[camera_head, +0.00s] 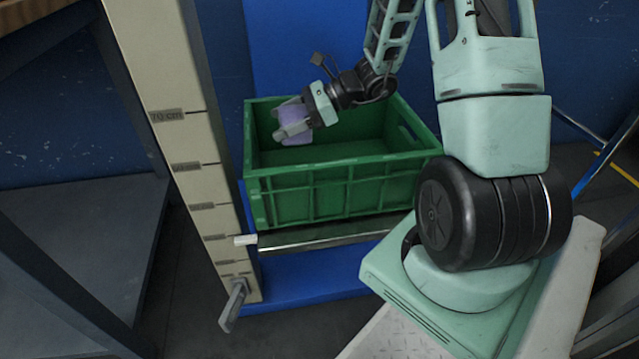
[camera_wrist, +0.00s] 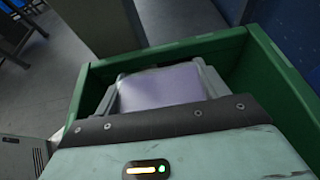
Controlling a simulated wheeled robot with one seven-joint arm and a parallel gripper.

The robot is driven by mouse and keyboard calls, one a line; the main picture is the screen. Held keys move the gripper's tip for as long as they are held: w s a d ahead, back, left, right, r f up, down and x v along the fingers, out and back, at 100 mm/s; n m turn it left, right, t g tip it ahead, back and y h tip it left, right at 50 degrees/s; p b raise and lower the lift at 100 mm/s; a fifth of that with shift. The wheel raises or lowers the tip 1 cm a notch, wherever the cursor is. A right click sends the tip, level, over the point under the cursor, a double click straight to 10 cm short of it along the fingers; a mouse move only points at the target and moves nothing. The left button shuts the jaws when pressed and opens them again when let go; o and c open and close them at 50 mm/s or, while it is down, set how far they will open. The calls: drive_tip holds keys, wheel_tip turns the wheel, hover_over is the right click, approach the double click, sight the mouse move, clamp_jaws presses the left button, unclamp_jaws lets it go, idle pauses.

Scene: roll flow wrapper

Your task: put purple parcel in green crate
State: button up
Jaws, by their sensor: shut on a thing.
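The purple parcel (camera_head: 295,119) is between the fingers of my gripper (camera_head: 284,118) in the head view. The gripper is shut on it. In the wrist view the parcel (camera_wrist: 160,86) fills the gap between the two grey fingers. The green crate (camera_head: 310,194) stands open below and around them, and its rim (camera_wrist: 205,43) also shows in the wrist view. The gripper and parcel are over the left part of the crate's opening. I cannot tell whether the parcel touches the crate's floor. The visible part of the crate's inside is otherwise empty.
The crate rests on a support with a metal front edge (camera_head: 325,240). A tall cream post with height marks (camera_head: 182,130) stands close on the crate's left. A grey metal table (camera_head: 85,230) is further left. A blue wall (camera_wrist: 288,40) rises behind the crate.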

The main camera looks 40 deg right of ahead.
drive_tip(key=shift+w+d+f+b, duration=0.1)
drive_tip(key=shift+w+f+b, duration=0.25)
drive_tip(key=shift+b, duration=0.05)
wheel_tip(320, 180, down, 10)
drive_tip(key=b, duration=0.5)
drive_tip(key=shift+r, duration=0.25)
drive_tip(key=shift+f+b, duration=0.45)
drive_tip(key=shift+f, duration=0.2)
drive_tip(key=o, duration=1.1)
drive_tip(key=shift+r, duration=0.15)
